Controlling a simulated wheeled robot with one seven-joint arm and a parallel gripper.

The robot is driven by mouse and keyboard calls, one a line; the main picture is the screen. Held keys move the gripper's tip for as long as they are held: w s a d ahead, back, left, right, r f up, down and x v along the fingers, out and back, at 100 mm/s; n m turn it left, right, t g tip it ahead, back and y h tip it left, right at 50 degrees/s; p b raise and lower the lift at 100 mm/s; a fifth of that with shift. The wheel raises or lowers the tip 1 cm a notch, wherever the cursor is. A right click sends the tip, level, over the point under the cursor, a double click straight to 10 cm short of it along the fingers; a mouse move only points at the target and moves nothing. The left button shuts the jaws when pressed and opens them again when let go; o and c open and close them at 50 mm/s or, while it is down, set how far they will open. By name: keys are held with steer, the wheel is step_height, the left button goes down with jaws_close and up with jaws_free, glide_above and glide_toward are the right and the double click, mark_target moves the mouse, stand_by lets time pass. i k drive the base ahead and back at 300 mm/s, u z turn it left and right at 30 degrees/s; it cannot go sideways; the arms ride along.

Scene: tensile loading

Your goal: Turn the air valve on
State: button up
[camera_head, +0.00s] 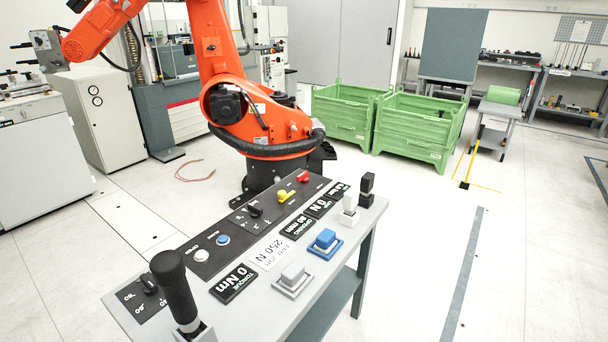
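A grey control console (325,286) stands in front of me. A red handle (303,176) and a yellow handle (285,195) sit at the far end of its dark panel, with a black knob (254,208) nearer. I cannot read which control is labelled as the air valve, nor tell its on or off position. My gripper does not show in this view, and nothing touches the handles.
A black joystick (175,290), a blue block button (325,240) and a grey one (293,273) rise from the console. An orange industrial arm (215,65) stands behind it. Green crates (418,122) stand farther back.

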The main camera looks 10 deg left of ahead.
mark_target(303, 177)
steer(key=z, duration=1.25)
steer(key=i, duration=1.9)
steer(key=u, duration=1)
